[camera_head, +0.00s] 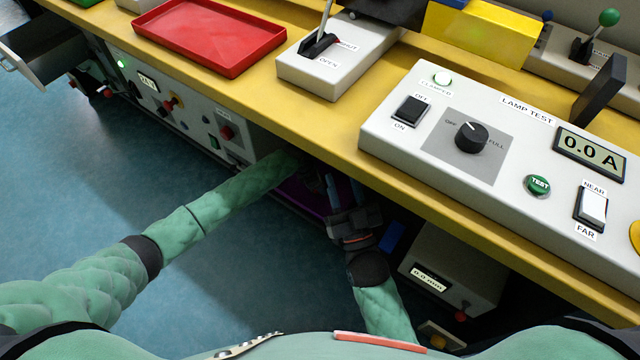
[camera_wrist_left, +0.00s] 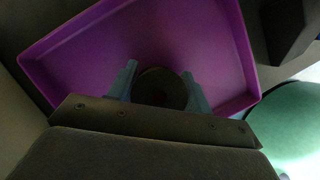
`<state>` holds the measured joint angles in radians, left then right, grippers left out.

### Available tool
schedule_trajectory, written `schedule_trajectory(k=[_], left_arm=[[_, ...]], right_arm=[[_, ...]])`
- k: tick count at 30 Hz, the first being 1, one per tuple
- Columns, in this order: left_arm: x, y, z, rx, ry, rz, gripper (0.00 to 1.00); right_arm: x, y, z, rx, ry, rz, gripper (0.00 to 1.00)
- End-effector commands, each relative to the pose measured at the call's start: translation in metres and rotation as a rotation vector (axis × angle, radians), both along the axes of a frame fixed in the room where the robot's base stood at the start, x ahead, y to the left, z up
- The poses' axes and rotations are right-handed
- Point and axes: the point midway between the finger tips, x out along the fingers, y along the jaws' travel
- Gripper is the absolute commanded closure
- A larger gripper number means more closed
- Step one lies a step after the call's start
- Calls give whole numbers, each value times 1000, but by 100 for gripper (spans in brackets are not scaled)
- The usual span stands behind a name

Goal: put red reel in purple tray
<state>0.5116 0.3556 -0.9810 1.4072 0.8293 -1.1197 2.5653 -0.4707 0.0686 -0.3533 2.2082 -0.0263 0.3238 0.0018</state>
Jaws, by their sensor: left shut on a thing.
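The purple tray (camera_head: 298,196) sits in the shade under the front edge of the yellow bench, mostly hidden by the bench and my arms. In the left wrist view the tray (camera_wrist_left: 85,58) fills much of the picture. My left gripper (camera_wrist_left: 156,88) is shut on a dark round disc, the reel (camera_wrist_left: 160,89), held over the tray; the shade hides its red colour. I cannot tell whether the reel touches the tray floor. In the head view my left gripper is hidden under the bench edge. My right gripper (camera_head: 343,192) is beside the tray's right side; its jaw opening is unclear.
A red tray (camera_head: 212,32), a lever box (camera_head: 330,60) and a lamp test panel (camera_head: 400,140) stand on the bench (camera_head: 330,125). A grey box with a display (camera_head: 452,268) is below, right of my right arm. An open drawer (camera_head: 45,45) juts out at far left.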

Motion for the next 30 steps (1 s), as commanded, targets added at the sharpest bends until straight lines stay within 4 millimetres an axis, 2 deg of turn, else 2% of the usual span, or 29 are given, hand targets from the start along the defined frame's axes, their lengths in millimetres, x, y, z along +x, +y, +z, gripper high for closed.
schedule_trajectory(k=[3, 11, 30], left_arm=[[0, 0, -2, 0, 0, 0, 79], [0, 0, -2, 0, 0, 0, 79], [0, 0, -4, 0, 0, 1, 79]], right_arm=[[-1, -1, 6, 4, -19, -2, 64], [-1, -1, 6, 5, -20, -2, 64], [2, 1, -10, -8, 32, 2, 64]])
